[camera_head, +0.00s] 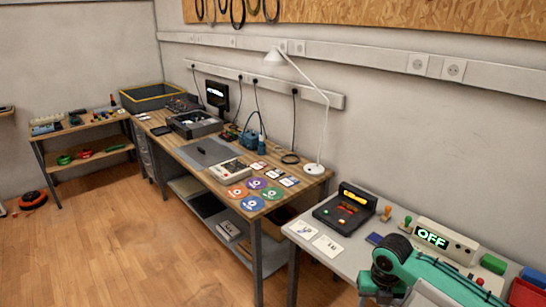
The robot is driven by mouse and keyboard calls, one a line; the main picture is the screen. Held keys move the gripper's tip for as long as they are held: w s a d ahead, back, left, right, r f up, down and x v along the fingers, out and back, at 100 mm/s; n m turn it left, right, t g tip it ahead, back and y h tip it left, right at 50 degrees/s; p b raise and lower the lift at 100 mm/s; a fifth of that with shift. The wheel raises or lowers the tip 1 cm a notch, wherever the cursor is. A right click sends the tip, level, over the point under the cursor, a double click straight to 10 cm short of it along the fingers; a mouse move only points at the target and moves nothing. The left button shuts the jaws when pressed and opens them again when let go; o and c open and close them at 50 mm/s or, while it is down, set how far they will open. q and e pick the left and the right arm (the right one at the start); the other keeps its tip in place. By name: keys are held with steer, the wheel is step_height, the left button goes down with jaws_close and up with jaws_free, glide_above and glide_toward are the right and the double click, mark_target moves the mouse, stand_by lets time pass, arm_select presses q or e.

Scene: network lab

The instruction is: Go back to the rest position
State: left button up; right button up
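Neither of my grippers shows in the head view, so I cannot see whether they are open, shut or holding anything. A teal and black jointed arm shape (425,268) stands at the bottom right, in front of the light table. I cannot tell whether it is mine, and no fingertips show on it.
A wooden workbench (190,153) along the wall carries a white lamp (318,125), coloured discs (238,191) and electronics. A light table (345,262) at right holds a black device (346,208) and an "OFF" display box (447,240). The wooden floor (120,245) at left is largely clear.

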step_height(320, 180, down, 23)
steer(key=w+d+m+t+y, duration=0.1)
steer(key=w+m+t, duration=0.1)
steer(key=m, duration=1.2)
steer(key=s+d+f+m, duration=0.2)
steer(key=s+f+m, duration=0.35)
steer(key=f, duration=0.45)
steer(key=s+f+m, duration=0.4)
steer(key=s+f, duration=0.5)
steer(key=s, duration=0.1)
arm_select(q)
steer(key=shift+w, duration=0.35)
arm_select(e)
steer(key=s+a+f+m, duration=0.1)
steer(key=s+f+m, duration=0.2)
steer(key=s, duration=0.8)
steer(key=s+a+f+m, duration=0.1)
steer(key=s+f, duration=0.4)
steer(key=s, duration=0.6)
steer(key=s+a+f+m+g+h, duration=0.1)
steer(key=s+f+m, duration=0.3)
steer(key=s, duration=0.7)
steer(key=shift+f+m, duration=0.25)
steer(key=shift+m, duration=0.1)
